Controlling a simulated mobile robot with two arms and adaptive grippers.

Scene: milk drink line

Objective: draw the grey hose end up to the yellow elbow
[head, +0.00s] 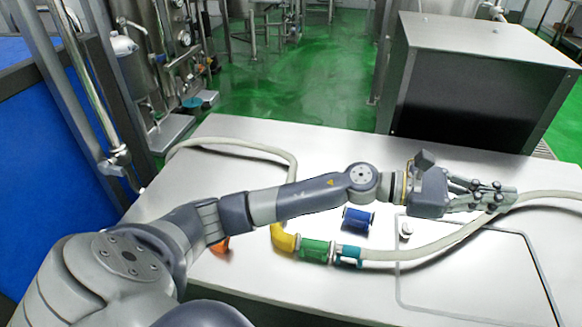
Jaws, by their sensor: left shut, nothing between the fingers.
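The yellow elbow (284,238) lies on the white table, left of the middle, partly behind my left arm. A green sleeve (317,250) sits right beside it, in line with it. A teal collar (348,257) follows on the right, at the end of a pale grey hose (440,245). The hose curves right and up to the picture's right edge. My left gripper (512,196) is shut and empty, with its fingertips over or beside the hose at the right; whether they touch it I cannot tell. My right gripper is out of view.
A blue spool-like piece (358,218) and a small white knob (405,229) are on the table. An orange piece (220,246) shows below my arm. Another pale hose (240,143) loops across the back left. A steel cabinet (480,85) stands behind the table. The front right is clear.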

